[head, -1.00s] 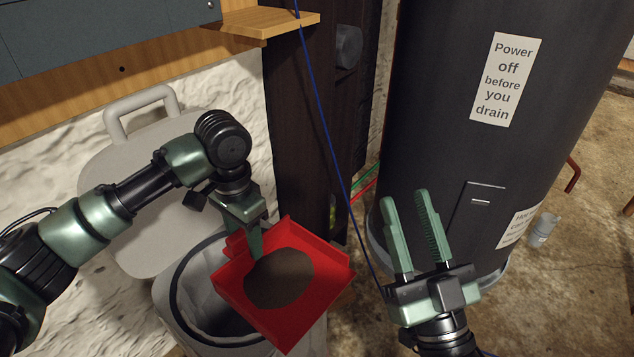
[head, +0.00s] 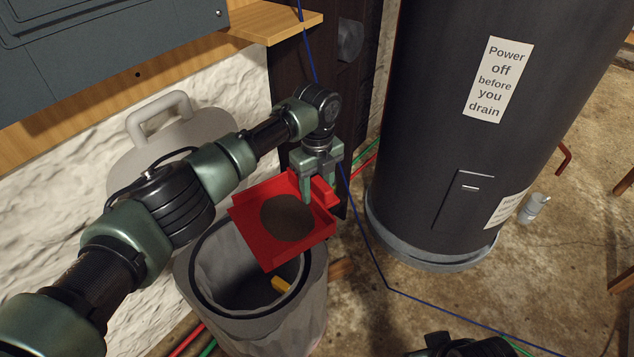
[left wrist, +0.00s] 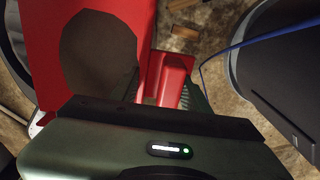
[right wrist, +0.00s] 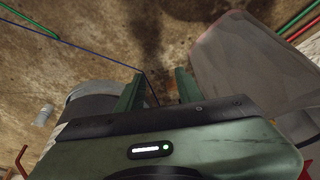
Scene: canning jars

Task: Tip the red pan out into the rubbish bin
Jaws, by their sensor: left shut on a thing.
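The red pan (head: 258,240) holds a dark round patch of dirt (head: 287,218), which also shows in the left wrist view (left wrist: 98,55). My left gripper (head: 320,185) is shut on the pan's raised back part, at its upper right. The pan is above the back of the rubbish bin (head: 297,327) and overhangs its right side. The grey bin is open, with a dark ring around its mouth. My right gripper shows in the right wrist view (right wrist: 158,90) with its fingers apart and nothing between them; in the head view its fingertips are out of frame.
A yellow thing (head: 281,285) lies inside the bin. The grey bin lid (head: 165,135) stands open against the rough white wall. A large black tank (head: 440,150) stands to the right. A blue cord (head: 375,258) runs down and across the floor.

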